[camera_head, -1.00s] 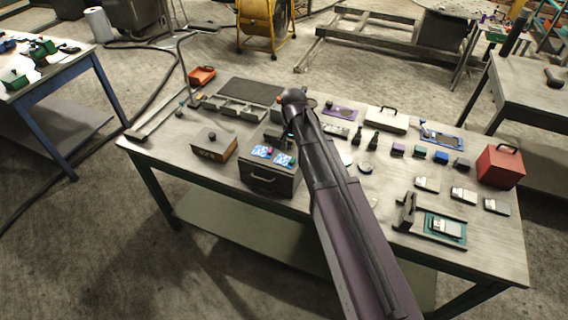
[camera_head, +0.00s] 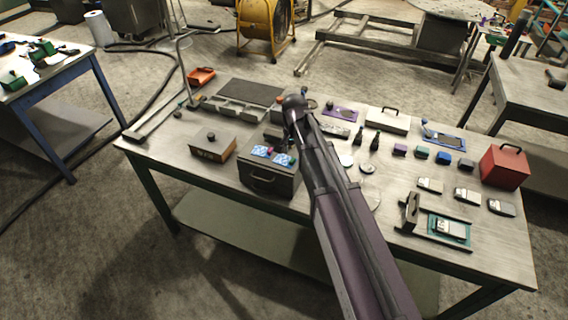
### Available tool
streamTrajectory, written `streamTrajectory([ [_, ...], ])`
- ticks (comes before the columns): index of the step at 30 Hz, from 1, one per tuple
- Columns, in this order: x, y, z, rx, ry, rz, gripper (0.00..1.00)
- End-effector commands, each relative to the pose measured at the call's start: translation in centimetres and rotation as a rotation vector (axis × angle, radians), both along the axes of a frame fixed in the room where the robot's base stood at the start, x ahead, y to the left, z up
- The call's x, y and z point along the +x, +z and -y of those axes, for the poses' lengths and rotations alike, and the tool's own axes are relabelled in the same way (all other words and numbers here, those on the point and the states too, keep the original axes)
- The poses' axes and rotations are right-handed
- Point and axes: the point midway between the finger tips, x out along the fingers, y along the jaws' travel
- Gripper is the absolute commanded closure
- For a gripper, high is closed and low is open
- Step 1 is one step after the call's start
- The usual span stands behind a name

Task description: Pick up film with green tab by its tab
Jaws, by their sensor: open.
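Two films with a blue-and-white pattern lie on top of a dark box with a front handle (camera_head: 268,181), near the table's front edge. The left film (camera_head: 260,151) has a pinkish tab beside it. The right film (camera_head: 281,159) has a small greenish spot at its right end, too small to make out clearly as the tab. My gripper (camera_head: 287,146) points down just above and behind the films, at the box's back edge. It is open and looks empty. Its fingertips are small and dark, so I cannot tell whether they touch anything.
A brown box with a knob (camera_head: 212,145) stands left of the dark box. Small discs (camera_head: 367,168), dark bottles (camera_head: 374,141) and several small blocks lie to the right. A red box (camera_head: 504,166) stands at the right end. The table's front left is clear.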

Motion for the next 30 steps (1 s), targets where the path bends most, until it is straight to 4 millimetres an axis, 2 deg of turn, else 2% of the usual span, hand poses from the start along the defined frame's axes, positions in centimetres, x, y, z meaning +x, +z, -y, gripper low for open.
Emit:
streamTrajectory([
  [3, 0.0, -1.3, 0.0, 0.0, 0.0, 0.0, 0.39],
  [9, 0.0, -2.3, 0.0, 0.0, 0.0, 0.0, 0.39],
  [30, 0.0, -2.4, 0.0, 0.0, 0.0, 0.0, 0.39],
])
